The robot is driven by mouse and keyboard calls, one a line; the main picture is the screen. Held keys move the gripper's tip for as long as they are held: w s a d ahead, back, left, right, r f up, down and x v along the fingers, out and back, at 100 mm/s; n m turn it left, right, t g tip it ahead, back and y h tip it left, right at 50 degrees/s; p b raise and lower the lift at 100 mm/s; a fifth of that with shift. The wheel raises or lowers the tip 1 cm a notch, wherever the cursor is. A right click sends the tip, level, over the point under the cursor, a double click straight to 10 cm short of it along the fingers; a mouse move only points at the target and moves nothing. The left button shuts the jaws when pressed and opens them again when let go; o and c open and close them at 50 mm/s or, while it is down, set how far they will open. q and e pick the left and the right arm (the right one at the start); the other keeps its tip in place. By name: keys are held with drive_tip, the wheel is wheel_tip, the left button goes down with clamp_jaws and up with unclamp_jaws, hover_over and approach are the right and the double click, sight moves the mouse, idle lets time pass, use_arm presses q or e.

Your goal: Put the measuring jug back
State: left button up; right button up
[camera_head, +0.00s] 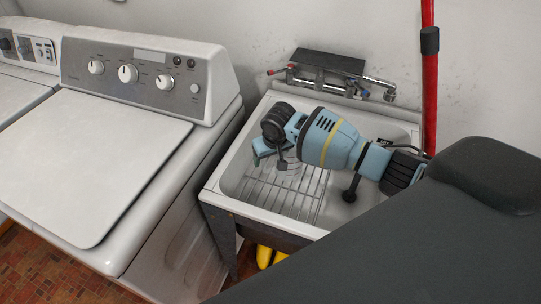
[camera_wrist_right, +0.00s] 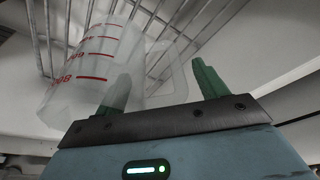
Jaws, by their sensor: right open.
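The measuring jug (camera_wrist_right: 82,68) is clear plastic with red markings. In the right wrist view it is at the upper left, with a wire rack behind it. Its handle (camera_wrist_right: 178,80) shows in the gap between the two green fingers of my right gripper (camera_wrist_right: 160,88), which is open. I cannot tell whether either finger touches it. In the head view my right gripper (camera_head: 268,148) reaches down into the utility tub (camera_head: 212,186). My arm covers much of the tub there, and the jug is hard to make out. My left gripper is not in view.
A wire rack (camera_head: 270,198) lies in the tub. A wall tap (camera_head: 322,80) is above its back edge. A white washing machine (camera_head: 110,150) stands left of the tub, and a red pole (camera_head: 430,105) stands right. Something yellow (camera_head: 264,256) is below the tub.

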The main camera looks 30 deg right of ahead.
drive_tip(key=shift+r, duration=0.15)
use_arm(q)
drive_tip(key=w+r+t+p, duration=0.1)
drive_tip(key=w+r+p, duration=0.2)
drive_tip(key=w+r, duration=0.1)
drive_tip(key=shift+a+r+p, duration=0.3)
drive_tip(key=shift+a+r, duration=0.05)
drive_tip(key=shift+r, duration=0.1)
use_arm(e)
drive_tip(key=v, duration=1.2)
